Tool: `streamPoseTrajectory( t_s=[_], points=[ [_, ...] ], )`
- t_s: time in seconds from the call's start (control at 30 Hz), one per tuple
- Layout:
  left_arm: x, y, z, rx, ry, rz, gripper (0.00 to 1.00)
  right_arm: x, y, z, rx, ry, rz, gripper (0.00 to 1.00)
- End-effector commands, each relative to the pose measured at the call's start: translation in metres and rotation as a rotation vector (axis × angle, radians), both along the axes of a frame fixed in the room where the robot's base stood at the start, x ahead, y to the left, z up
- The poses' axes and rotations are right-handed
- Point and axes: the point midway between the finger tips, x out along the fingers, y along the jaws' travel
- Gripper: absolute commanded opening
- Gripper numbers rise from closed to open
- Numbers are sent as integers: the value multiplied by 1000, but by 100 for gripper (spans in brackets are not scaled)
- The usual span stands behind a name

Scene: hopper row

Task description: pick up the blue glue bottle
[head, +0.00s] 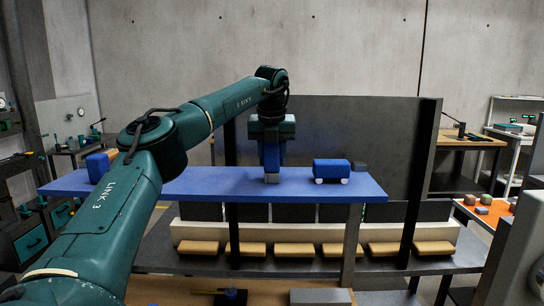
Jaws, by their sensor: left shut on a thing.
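My left gripper (271,172) reaches down over the long blue shelf board (215,184), near its middle. It is shut on a narrow, upright blue thing, which looks like the blue glue bottle (271,152). The gripper's teal body and its fingers hide much of the bottle, so its cap and full outline do not show. The grey lower tip is at or just above the board; I cannot tell whether it touches. My right gripper is not in view.
Another blue block (97,167) is at the board's left end. A dark panel (350,125) rises behind. Several tan blocks (291,249) lie below.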

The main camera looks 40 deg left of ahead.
Motion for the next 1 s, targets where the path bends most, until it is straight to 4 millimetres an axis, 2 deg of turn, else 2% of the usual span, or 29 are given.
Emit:
streamPoseTrajectory(
  t_s=[0.33,0.63,0.7,0.87,1.0],
  points=[
    [1,-1,8,0,-3,0,11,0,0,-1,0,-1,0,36],
    [1,-1,39,0,-4,-1,11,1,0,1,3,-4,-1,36],
    [-5,-5,32,-1,-1,-5,11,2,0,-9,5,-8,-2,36],
    [-19,-17,30,0,-3,-6,11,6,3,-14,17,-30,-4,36],
    [-38,-33,30,-1,-4,-7,11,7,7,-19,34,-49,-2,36]
  ],
)
